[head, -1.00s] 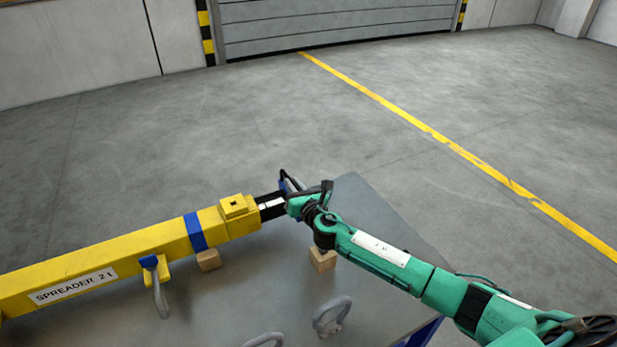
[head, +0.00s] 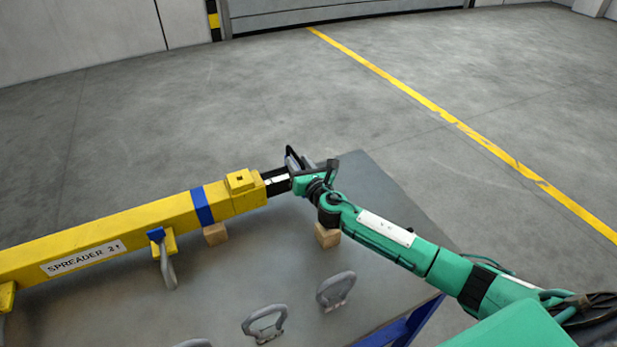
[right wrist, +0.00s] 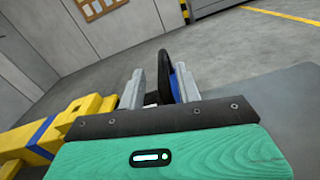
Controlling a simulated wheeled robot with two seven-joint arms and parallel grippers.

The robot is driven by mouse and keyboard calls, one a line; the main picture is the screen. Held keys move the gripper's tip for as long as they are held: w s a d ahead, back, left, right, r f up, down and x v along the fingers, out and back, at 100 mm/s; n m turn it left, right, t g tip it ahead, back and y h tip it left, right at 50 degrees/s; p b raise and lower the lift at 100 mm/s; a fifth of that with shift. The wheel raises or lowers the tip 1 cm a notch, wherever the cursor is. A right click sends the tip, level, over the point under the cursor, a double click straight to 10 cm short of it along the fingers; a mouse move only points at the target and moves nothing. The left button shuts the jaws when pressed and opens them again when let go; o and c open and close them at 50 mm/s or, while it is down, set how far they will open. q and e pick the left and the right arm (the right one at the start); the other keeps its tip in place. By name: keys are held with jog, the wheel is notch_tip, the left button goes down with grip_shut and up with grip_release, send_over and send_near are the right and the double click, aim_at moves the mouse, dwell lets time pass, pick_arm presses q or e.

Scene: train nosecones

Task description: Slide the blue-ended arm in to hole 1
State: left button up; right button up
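The yellow spreader beam (head: 150,230) lies across the left of the head view, with a blue band and a yellow block (head: 241,182) on top near its right end. A black arm with a pale label (head: 277,181) sticks out of that end. Its blue end (right wrist: 176,88) and a black upright loop (right wrist: 165,72) show in the right wrist view. My right gripper (right wrist: 160,92) is at this outer end, its fingers apart on either side of it; I cannot tell whether they clamp it. No hole number is readable. My left gripper is not in view.
The grey table (head: 240,270) carries wooden blocks (head: 215,234) and (head: 327,236) and loose grey shackles (head: 265,325) and (head: 336,291) in front. A shackle (head: 168,268) hangs at the beam. Open floor lies beyond the table.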

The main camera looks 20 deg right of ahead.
jog(key=s+b, duration=0.2)
jog(key=s, duration=1.1)
jog(key=shift+d, duration=0.35)
